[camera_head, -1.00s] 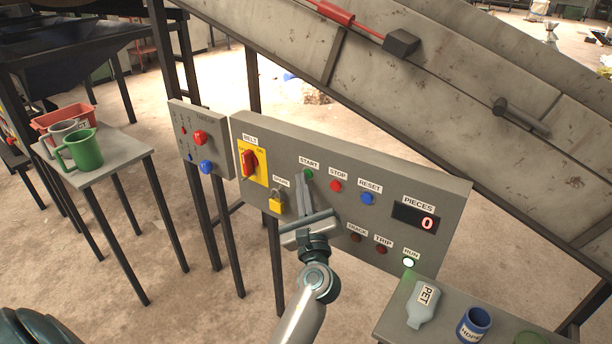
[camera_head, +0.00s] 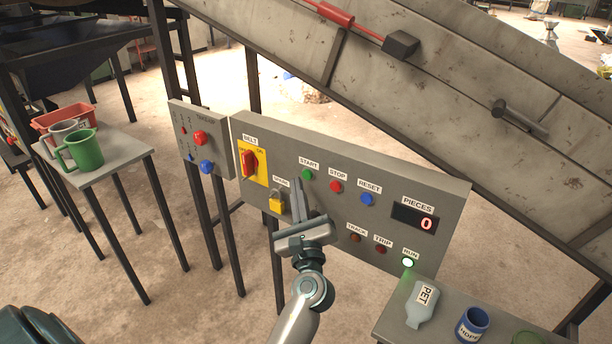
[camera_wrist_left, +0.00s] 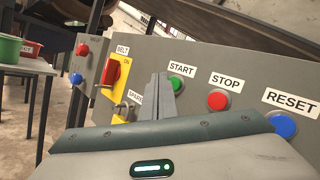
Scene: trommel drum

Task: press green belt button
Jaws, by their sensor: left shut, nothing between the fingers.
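The green START button (camera_head: 307,174) is on the grey control panel (camera_head: 320,150), below its START label, left of the red STOP button (camera_head: 335,186) and the blue RESET button (camera_head: 367,198). My left gripper (camera_head: 297,184) is shut and empty, its fingertips just left of and slightly below the green button in the head view. In the left wrist view the closed fingers (camera_wrist_left: 160,84) point at the panel, left of the green button (camera_wrist_left: 176,83). Contact with the panel cannot be told. The green RUN lamp (camera_head: 408,263) is lit. My right gripper is not in view.
The red belt switch (camera_head: 250,163) on a yellow plate and a yellow padlock (camera_head: 277,201) sit left of the fingers. A smaller panel (camera_head: 187,120) stands further left. A table with a PET bottle (camera_head: 423,303) and a blue cup (camera_head: 473,324) is at lower right.

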